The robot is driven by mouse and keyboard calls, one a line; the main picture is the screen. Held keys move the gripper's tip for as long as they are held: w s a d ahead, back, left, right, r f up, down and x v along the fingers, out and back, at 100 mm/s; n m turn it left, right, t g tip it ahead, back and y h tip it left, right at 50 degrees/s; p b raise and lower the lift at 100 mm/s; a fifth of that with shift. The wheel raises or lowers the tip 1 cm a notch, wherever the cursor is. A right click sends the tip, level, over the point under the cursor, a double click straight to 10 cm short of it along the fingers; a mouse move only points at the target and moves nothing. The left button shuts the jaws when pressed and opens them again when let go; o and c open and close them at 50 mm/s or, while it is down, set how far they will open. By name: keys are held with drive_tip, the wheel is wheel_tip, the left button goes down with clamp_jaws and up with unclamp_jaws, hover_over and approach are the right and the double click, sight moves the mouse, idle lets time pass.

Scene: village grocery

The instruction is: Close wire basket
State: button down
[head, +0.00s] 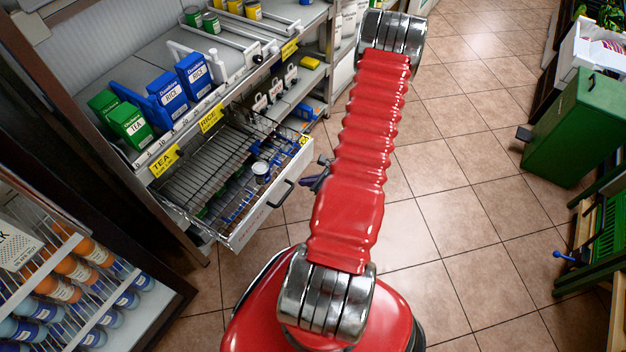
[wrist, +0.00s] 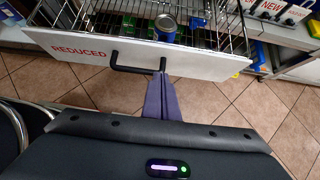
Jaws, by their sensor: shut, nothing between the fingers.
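The wire basket (head: 190,187) is pulled out from under the shelf like a drawer. Its white front panel (wrist: 75,47) reads "REDUCED" and carries a black bar handle (wrist: 133,68); the handle also shows in the head view (head: 281,194). A can (wrist: 165,24) stands inside the basket, with other items seen through the wires. My gripper (wrist: 161,77) has its purple fingers shut and empty, the tips at the right end of the handle by the panel. I cannot tell whether they touch.
A shelf with blue rice boxes (head: 195,75) and green tea boxes (head: 130,125) is above the basket. A bottle rack (head: 75,275) stands at left. A green bin (head: 570,128) stands at right. The tiled floor (head: 455,215) between is clear.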

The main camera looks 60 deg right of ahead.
sight(284, 178)
drive_tip(key=w+f, duration=0.1)
drive_tip(key=w, duration=0.2)
drive_tip(key=w+f, duration=0.1)
drive_tip(key=w, duration=0.1)
drive_tip(key=shift+w+a+f, duration=0.15)
drive_tip(key=shift+w+f, duration=0.1)
drive_tip(key=shift+f, duration=0.1)
drive_tip(key=shift+w, duration=0.55)
